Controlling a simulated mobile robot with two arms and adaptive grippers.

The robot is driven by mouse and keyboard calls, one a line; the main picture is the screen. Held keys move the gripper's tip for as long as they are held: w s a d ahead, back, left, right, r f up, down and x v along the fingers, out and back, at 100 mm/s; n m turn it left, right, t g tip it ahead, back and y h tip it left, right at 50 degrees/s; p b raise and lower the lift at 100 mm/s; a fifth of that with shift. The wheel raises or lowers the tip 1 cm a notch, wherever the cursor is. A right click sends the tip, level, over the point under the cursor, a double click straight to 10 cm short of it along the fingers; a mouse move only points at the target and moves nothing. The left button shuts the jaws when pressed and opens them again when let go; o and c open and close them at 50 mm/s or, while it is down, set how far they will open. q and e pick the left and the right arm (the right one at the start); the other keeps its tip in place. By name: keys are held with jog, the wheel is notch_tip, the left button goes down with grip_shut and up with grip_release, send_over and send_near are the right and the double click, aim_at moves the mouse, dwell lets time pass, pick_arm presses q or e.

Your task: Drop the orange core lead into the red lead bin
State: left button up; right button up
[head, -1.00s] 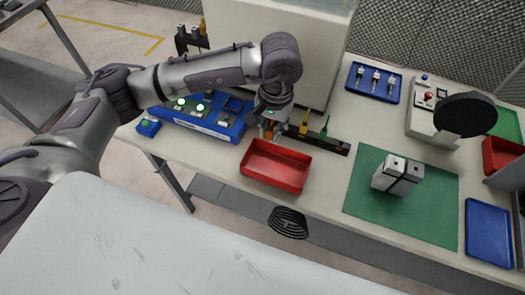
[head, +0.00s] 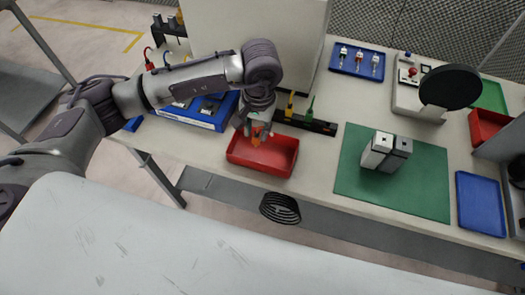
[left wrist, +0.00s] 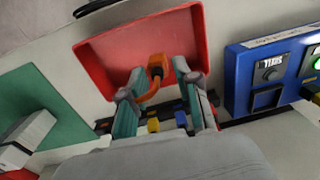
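The red lead bin (head: 238,157) is an open tray near the front edge of the bench. My left gripper (head: 257,136) points down over it. The orange core lead (head: 256,141) shows between its fingers, over the bin. In the left wrist view, the fingers (left wrist: 160,68) stand apart with the orange lead (left wrist: 157,66) between them, and narrow gaps seem to show beside its plug. The red bin (left wrist: 105,55) lies behind it there. I cannot tell whether the lead touches the bin floor. My right gripper is not in view.
A black holder (head: 322,127) with yellow and green leads stands just behind the bin. A blue panel (head: 200,118) is on its left. A green mat (head: 420,195) with a grey block (head: 378,150) is on its right. A tall pale box (head: 270,40) stands behind my arm.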

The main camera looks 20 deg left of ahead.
pick_arm(q)
jog(key=shift+o, duration=1.1)
notch_tip(320, 180, up, 12)
jog(key=shift+d, duration=0.4)
